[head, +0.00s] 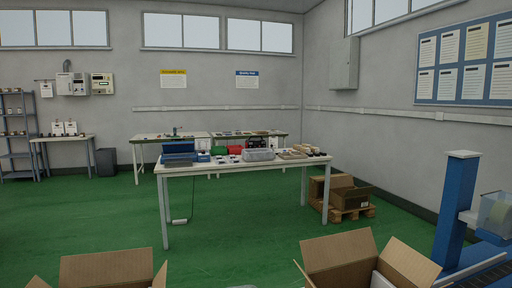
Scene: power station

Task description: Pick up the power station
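No power station can be made out for certain at this distance. A small dark boxy thing (257,142) shows behind a grey see-through bin (258,155) on the white work table (222,168) in the middle of the head view. It may be the power station, but its details are too small to tell. Neither of my grippers is in view.
A blue case (178,150), a green thing (219,151) and a red thing (235,150) are on the work table. Open cardboard boxes (105,270) (338,258) stand in front. A blue post (455,210) is at right. Green floor (90,220) is clear at left.

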